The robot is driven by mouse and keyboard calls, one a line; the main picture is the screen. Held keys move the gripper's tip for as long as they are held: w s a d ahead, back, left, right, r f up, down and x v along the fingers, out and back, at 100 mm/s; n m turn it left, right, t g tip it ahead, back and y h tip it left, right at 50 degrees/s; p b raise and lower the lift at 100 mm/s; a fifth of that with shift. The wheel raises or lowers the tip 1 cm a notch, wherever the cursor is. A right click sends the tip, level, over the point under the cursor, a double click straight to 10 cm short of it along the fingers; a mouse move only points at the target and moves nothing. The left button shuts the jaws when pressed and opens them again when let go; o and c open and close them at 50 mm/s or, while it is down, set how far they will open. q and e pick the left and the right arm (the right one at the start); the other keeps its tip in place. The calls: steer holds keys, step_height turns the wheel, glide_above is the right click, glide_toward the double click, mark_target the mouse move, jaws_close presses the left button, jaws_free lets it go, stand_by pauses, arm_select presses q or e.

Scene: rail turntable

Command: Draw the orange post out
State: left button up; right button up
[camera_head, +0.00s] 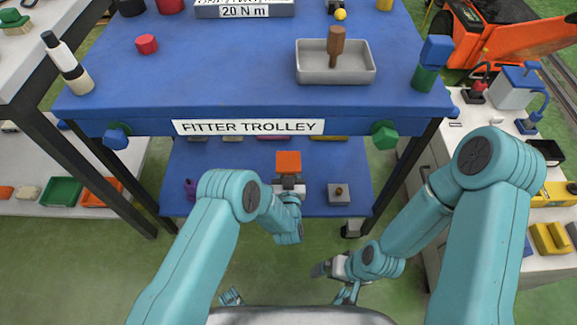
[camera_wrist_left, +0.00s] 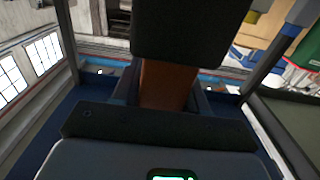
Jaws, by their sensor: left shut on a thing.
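The orange post (camera_head: 288,162) shows its square orange top just above my left gripper (camera_head: 289,181), over the lower blue shelf of the trolley. My left gripper is shut on the post. In the left wrist view, the orange-brown side of the post (camera_wrist_left: 166,85) shows between the dark jaws. Its lower end is hidden, so I cannot tell whether it still sits in a holder. My right gripper (camera_head: 322,268) hangs low over the green floor, away from the post. Its jaws are too small and dark to read.
The blue trolley top (camera_head: 240,75) overhangs the lower shelf (camera_head: 235,190). A grey block with a knob (camera_head: 340,193) stands right of the post, and a purple item (camera_head: 190,189) stands at the left. A grey tray (camera_head: 309,74) holds a brown peg (camera_head: 335,45).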

mark_target(288, 155)
arm_select(q)
steer(key=shift+r, duration=0.2)
steer(key=shift+r+p, duration=1.8)
steer(key=shift+r, duration=0.65)
steer(key=shift+f, duration=0.1)
